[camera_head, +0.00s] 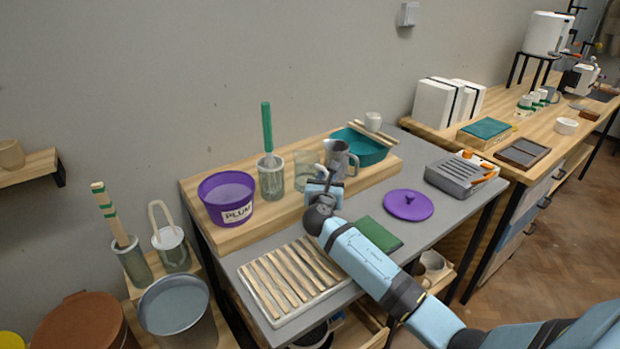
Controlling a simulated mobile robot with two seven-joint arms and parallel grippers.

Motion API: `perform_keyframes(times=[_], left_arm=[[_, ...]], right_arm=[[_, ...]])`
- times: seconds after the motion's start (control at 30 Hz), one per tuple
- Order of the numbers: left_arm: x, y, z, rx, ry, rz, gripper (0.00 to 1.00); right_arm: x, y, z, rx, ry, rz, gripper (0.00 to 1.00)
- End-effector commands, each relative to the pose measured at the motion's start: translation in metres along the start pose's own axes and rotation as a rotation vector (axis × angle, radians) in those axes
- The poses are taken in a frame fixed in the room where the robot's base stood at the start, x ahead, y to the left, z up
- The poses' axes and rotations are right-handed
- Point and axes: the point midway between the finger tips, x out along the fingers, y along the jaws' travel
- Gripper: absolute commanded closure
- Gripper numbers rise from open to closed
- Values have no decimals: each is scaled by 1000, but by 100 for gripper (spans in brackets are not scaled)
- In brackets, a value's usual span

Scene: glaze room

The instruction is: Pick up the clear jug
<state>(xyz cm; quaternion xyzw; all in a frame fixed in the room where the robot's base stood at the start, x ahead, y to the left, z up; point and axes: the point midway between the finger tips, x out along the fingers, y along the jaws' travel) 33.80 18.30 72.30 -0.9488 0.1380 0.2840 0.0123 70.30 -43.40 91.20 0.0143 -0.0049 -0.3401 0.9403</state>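A clear jug (305,166) with a faint green tint stands on the raised wooden shelf at the back of the grey table. It is between a glass holding a green-handled tool (270,175) and a grey metal pitcher (338,157). My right gripper (321,180) is in front of the jug's lower right side and hides part of it. I cannot tell whether its fingers touch the jug or whether they are open or shut. My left gripper is not in view.
A purple bucket labelled PLUM (227,205) stands left on the shelf. A teal basin (362,148) with a small cup on a slat is right. A slatted rack (290,279), green pad (379,234) and purple lid (408,204) lie on the grey table.

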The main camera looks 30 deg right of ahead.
Motion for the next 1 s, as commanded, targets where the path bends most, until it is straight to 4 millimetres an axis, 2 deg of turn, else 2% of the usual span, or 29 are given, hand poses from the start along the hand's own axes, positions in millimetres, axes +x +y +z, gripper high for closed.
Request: perform_keyframes(times=[0.17, 0.3, 0.77, 1.0], left_arm=[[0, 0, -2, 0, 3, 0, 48], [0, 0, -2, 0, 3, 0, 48], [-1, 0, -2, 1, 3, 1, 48], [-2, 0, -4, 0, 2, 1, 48]], right_arm=[[1, 0, 0, 0, 0, 1, 75], [0, 0, 0, 0, 0, 0, 100], [0, 0, 2, 1, -1, 0, 100], [1, 0, 11, 1, -2, 0, 100]])
